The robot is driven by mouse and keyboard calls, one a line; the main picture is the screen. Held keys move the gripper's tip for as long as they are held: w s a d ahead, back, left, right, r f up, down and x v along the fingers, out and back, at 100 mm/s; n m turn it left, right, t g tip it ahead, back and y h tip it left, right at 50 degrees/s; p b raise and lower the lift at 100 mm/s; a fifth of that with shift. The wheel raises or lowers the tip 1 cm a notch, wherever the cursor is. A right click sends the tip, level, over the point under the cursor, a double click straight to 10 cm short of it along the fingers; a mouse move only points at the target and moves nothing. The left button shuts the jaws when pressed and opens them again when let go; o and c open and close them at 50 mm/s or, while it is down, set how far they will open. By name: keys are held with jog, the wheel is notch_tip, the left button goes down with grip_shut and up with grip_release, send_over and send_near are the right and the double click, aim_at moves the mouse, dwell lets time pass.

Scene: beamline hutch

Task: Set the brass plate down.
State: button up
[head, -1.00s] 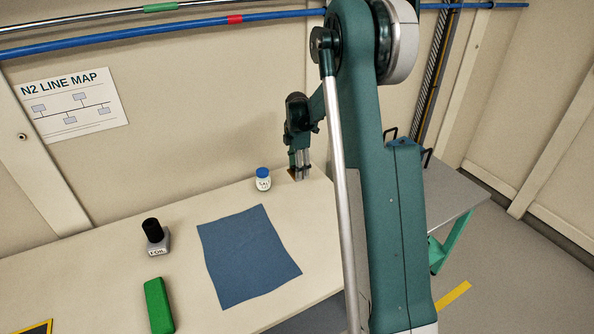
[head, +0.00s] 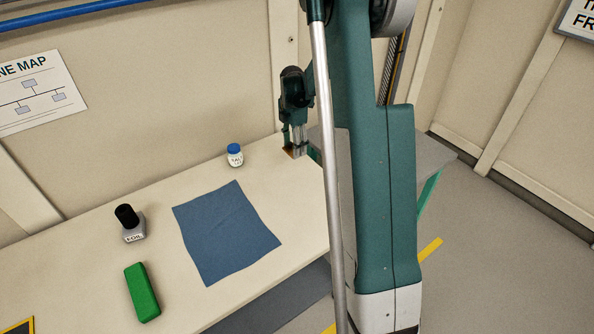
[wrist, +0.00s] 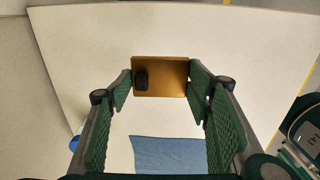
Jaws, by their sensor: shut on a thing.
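My gripper (head: 296,150) is at the far right end of the white table, to the right of the small bottle. The brass plate (wrist: 172,76) lies between its two green fingers in the wrist view, and the fingers are shut on its left and right edges. A small dark block-like shape (wrist: 140,78) shows on the plate's left part. In the head view only a small brownish bit of the plate (head: 288,153) shows at the fingertips. I cannot tell whether the plate touches the table or hangs just above it.
On the table (head: 90,235) are a blue cloth (head: 227,235), a white bottle with a blue cap (head: 235,156), a black-topped grey item (head: 130,224) and a green block (head: 142,291). A grey surface (head: 432,160) stands beyond the table's right end.

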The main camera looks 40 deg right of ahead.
jog(key=shift+s+d, duration=0.55)
jog(key=shift+s, duration=0.25)
jog(key=shift+f, duration=0.1)
send_over(298, 170)
jog(key=shift+a+f+b, duration=0.15)
jog(key=shift+f+b, duration=0.2)
jog(key=shift+f, duration=2.7)
jog(key=shift+f, duration=0.1)
jog(key=shift+f, duration=1.75)
jog(key=shift+f+b, duration=0.1)
jog(key=shift+b, duration=0.2)
jog(key=o, duration=1.1)
